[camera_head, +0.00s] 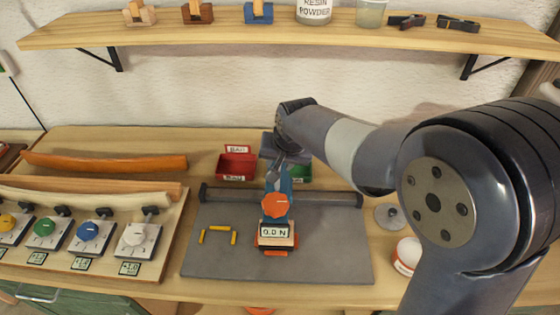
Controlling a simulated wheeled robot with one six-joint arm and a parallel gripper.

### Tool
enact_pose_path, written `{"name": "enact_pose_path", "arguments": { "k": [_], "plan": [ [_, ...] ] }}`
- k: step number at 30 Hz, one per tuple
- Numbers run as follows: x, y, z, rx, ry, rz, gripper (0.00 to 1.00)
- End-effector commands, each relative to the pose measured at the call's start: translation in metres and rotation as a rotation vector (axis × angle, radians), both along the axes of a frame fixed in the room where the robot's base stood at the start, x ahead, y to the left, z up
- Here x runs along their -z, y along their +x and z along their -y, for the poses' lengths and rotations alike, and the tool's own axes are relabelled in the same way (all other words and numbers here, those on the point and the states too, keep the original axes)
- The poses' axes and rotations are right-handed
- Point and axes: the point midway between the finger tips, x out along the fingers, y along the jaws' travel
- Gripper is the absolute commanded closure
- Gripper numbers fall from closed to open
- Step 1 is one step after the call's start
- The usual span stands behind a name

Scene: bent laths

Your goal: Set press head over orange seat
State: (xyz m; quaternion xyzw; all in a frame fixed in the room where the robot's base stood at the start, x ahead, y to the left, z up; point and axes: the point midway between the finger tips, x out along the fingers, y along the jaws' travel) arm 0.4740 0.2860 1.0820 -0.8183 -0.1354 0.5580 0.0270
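The press head has an orange knob (275,205) and a white display reading 0.0 N (274,232), with a blue body behind the knob.
Yellow pieces (217,236) lie left on the grey mat (330,255), with a dark bar along its back. Red (237,167) and green (300,173) bins stand behind. Bent laths (105,161) and a knob panel (95,250) fill the left. A white-and-red jar (407,255) stands right.

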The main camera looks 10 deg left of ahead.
Motion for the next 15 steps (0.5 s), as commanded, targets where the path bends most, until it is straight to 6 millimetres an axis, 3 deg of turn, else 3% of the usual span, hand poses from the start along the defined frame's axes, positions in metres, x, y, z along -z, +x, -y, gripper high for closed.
{"name": "enact_pose_path", "arguments": {
  "k": [8,15],
  "plan": [
    [-0.005,-0.002,0.001,0.0,0.001,0.001,0.66],
    [-0.04,-0.014,0.011,0.0,0.004,0.005,0.66]
  ]
}}
